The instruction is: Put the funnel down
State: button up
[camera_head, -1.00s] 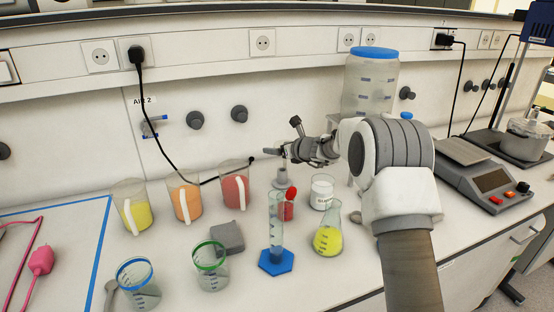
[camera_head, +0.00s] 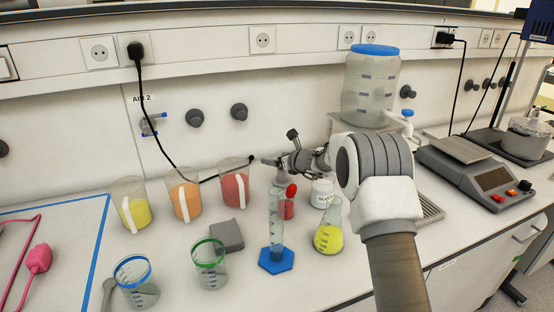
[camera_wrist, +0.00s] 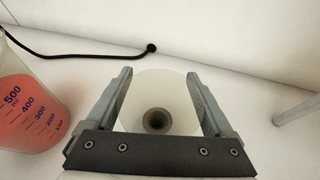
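The pale, whitish funnel (camera_wrist: 160,88) is in the wrist view with its wide mouth towards the camera and a dark hole at its centre. My gripper (camera_wrist: 158,73) has one finger against each side of it and appears shut on it. In the head view my gripper (camera_head: 268,161) is low over the back of the bench, behind the tall measuring cylinder (camera_head: 276,222) with a blue base. The funnel is mostly hidden there. Whether its lower end touches the bench cannot be told.
The beaker of red juice (camera_head: 234,186) stands just left of my gripper. The red-capped bottle (camera_head: 288,204), white jar (camera_head: 322,193) and yellow flask (camera_head: 329,236) stand close by. The large blue-lidded container (camera_head: 370,90) is behind right. A black cable (camera_wrist: 75,55) lies by the wall.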

jog(key=shift+o, duration=0.6)
jog(key=shift+r, duration=0.1)
jog(key=shift+r+p, duration=0.25)
jog(key=shift+p, duration=0.1)
jog(key=b+v, duration=0.1)
jog(key=v, duration=1.1)
jog(key=shift+d+f, duration=0.15)
